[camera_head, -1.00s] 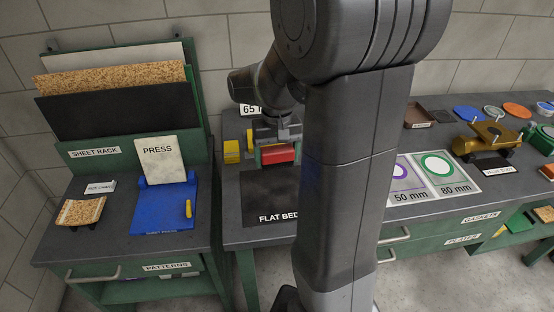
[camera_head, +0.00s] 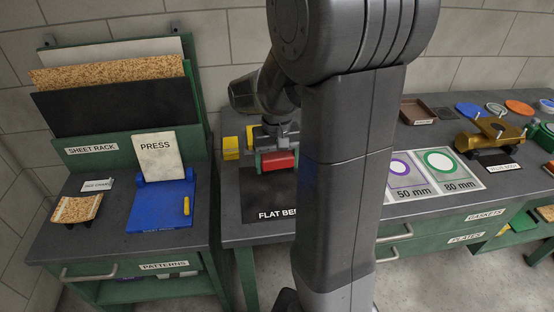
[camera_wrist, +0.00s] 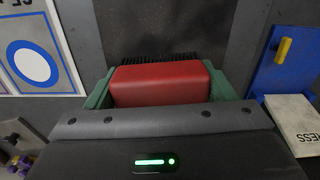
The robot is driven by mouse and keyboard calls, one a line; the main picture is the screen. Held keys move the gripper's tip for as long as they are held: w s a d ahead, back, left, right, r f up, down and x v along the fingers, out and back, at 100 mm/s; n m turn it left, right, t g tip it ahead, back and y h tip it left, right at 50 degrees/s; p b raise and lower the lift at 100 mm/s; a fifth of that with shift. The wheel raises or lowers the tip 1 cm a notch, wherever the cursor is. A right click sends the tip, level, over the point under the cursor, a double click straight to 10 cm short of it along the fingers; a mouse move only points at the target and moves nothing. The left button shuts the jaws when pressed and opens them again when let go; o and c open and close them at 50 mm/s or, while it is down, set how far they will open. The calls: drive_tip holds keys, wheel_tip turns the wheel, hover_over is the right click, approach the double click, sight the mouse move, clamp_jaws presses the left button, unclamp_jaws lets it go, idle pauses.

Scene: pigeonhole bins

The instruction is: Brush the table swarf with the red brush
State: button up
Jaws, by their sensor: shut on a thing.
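The red brush (camera_head: 281,162) is a red block held in my gripper (camera_head: 278,162), just above or on the black flat bed mat (camera_head: 268,197); I cannot tell whether it touches. In the wrist view the red brush (camera_wrist: 160,83) sits between the green fingers of my gripper (camera_wrist: 160,88). Dark bristles show along its far edge. The gripper is shut on the brush. I make out no swarf on the table; my arm hides part of the flat bed and its label.
A blue sheet press (camera_head: 163,202) with a white PRESS card stands on the left bench. Yellow blocks (camera_head: 231,148) sit behind the mat. Ring cards (camera_head: 443,168) and a brass valve body (camera_head: 490,136) lie to the right. The left bench front has clear room.

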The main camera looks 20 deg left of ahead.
sight(277, 187)
drive_tip(key=shift+f+b, duration=1.85)
drive_tip(key=shift+f, duration=1.1)
drive_tip(key=o, duration=0.9)
drive_tip(key=shift+r, duration=0.15)
drive_tip(key=shift+c, duration=0.4)
drive_tip(key=c, duration=0.9)
drive_tip(key=shift+p, duration=0.3)
drive_tip(key=shift+c, duration=0.6)
wheel_tip(277, 187, up, 8)
drive_tip(key=p, duration=0.6)
drive_tip(key=shift+p, duration=0.4)
